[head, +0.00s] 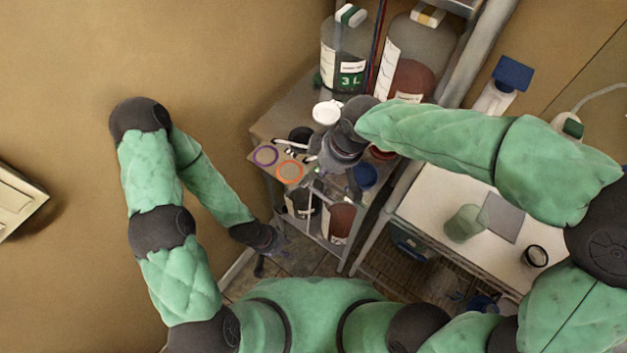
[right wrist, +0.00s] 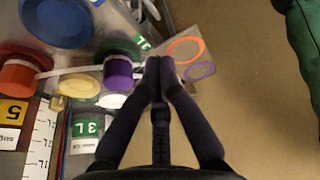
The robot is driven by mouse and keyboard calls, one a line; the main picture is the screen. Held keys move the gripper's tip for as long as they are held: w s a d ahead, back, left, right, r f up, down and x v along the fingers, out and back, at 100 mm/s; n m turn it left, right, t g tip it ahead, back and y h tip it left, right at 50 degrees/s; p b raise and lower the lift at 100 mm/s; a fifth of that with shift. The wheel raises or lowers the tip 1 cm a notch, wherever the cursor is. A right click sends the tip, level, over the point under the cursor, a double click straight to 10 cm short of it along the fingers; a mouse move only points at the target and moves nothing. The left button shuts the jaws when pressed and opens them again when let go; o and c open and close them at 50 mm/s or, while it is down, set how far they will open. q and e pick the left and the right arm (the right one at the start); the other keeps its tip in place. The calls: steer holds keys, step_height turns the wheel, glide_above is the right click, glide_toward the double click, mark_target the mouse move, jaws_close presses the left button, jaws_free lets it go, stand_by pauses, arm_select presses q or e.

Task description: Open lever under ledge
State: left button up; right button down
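A thin white bar (right wrist: 85,70), possibly a lever, runs from a red cap toward my right fingertips. My right gripper (right wrist: 158,64) has its fingertips together by the bar's end; touching or not cannot be told. In the head view it (head: 325,176) is over the ledge. My left gripper (head: 268,258) is low beside the unit, near the floor; its fingers are too small to read. The space under the ledge is mostly hidden.
Lower bottles (head: 340,222) stand beneath the ledge. A white counter (head: 430,205) with a green cup (head: 464,222) is at right. The wall side is clear.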

steer(key=shift+a+r, duration=0.1)
steer(key=shift+r, duration=0.05)
steer(key=b+x, duration=0.4)
steer(key=x, duration=1)
steer(key=shift+s+d+b, duration=0.25)
steer(key=shift+d+b, duration=0.15)
